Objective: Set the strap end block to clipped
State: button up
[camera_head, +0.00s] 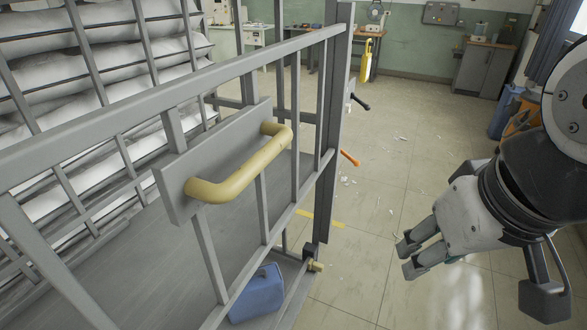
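My gripper (408,259) is on the right, over the open floor, with its fingers pointing left towards the grey cage frame. Its two fingers lie close together; whether they are open or shut is unclear at this angle. Nothing shows between them. I cannot pick out the strap end block for certain. My gripper is apart from all of these. No strap is clearly visible.
A grey barred cage (328,170) fills the left, with a yellow handle (240,170) on its panel and white bundles (62,80) behind bars. A blue container (257,293) sits low inside. Free floor with small white scraps lies right of the cage. Cabinets (484,68) stand far back.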

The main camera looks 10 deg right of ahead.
aim_at(318, 267)
jog(key=z, duration=0.6)
jog(key=i+l+z, duration=0.15)
jog(key=i+z, duration=0.15)
jog(key=i, duration=0.15)
jog(key=i+z, duration=0.35)
jog(key=i, duration=2)
jog(key=i+u, duration=0.25)
jog(key=u, duration=0.15)
jog(key=i+l+u, duration=0.15)
jog(key=u, duration=0.25)
jog(key=i+l+u, duration=0.2)
jog(key=u, duration=0.15)
jog(key=i+u, duration=0.1)
jog(key=u, duration=2.95)
jog(key=k+u, duration=0.35)
jog(key=k, duration=0.15)
jog(key=k+j+u, duration=0.3)
jog(key=k, duration=0.2)
jog(key=l, duration=0.15)
